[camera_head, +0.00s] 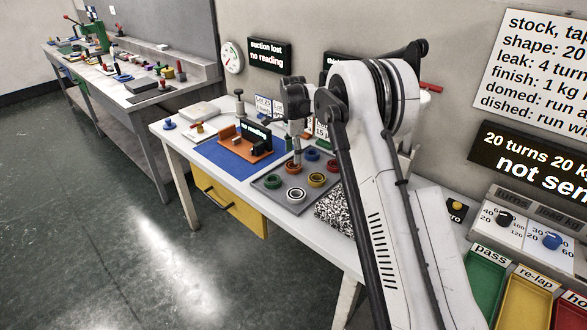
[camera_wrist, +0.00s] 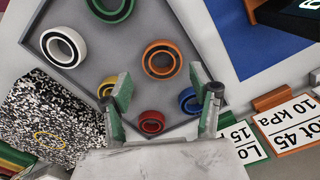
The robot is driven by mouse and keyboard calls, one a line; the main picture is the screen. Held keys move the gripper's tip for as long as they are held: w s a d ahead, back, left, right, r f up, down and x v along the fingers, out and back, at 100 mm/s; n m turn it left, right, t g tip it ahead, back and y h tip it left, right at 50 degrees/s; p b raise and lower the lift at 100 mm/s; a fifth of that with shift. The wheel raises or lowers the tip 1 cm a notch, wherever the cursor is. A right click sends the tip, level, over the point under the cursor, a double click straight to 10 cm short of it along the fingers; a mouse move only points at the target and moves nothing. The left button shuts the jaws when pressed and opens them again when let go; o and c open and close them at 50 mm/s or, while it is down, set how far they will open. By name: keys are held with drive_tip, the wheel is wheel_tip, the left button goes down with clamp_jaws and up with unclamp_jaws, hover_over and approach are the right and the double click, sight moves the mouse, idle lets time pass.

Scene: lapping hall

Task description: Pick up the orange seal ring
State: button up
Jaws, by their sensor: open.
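The orange seal ring (camera_head: 289,170) lies on the grey tray (camera_head: 268,198), partly hidden by my gripper in the head view. In the wrist view the orange ring (camera_wrist: 149,67) lies flat, a little above the line between my fingertips. My gripper (camera_wrist: 160,82) is open, with green-padded fingers spread to either side and nothing between them. In the head view my gripper (camera_head: 297,160) points down over the tray at the orange ring. I cannot tell the exact height of its tips above the tray.
On the same tray are green (camera_wrist: 124,12), white (camera_wrist: 49,42), yellow (camera_wrist: 102,86), red (camera_wrist: 151,122) and blue (camera_wrist: 187,103) rings. A speckled block (camera_wrist: 38,108) stands beside the tray. A blue mat (camera_head: 213,152) with an orange fixture (camera_head: 258,146) lies to the left. Lot cards (camera_wrist: 290,125) stand close behind.

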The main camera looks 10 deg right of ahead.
drive_tip(key=shift+w+d+f, duration=0.1)
drive_tip(key=shift+f, duration=1.2)
drive_tip(key=shift+w+f, duration=0.1)
drive_tip(key=shift+f, duration=1.2)
drive_tip(key=shift+c, duration=0.4)
drive_tip(key=c, duration=0.9)
